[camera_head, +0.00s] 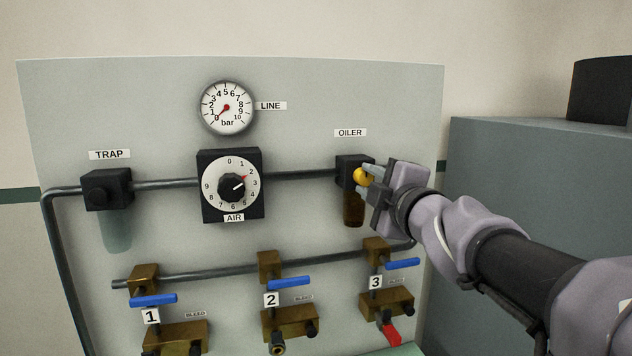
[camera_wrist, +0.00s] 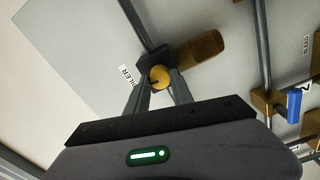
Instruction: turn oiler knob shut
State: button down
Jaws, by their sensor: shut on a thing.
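The yellow oiler knob (camera_head: 361,176) sits on the front of the black oiler block (camera_head: 347,163), under the OILER label (camera_head: 350,133). The oiler's brown bowl (camera_head: 354,209) hangs below the block. My gripper (camera_head: 370,183) reaches in from the right and its fingers are shut on the knob. In the wrist view the round yellow knob (camera_wrist: 159,77) shows between the two fingertips (camera_wrist: 160,82), with the brown bowl (camera_wrist: 200,48) just beyond. The fingers partly cover the knob in the head view, and its turn angle cannot be told.
The AIR dial (camera_head: 231,187) and LINE gauge (camera_head: 227,107) are to the left, with the trap (camera_head: 106,189) farther left. Valves with blue handles (camera_head: 403,263) and a red tag or part (camera_head: 390,334) sit below. A grey cabinet (camera_head: 540,180) stands at the right.

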jog(key=c, duration=1.1)
grip_release()
jog(key=s+d+p, duration=0.3)
jog(key=s+p, duration=0.2)
jog(key=s, duration=1.2)
jog(key=shift+d, duration=0.2)
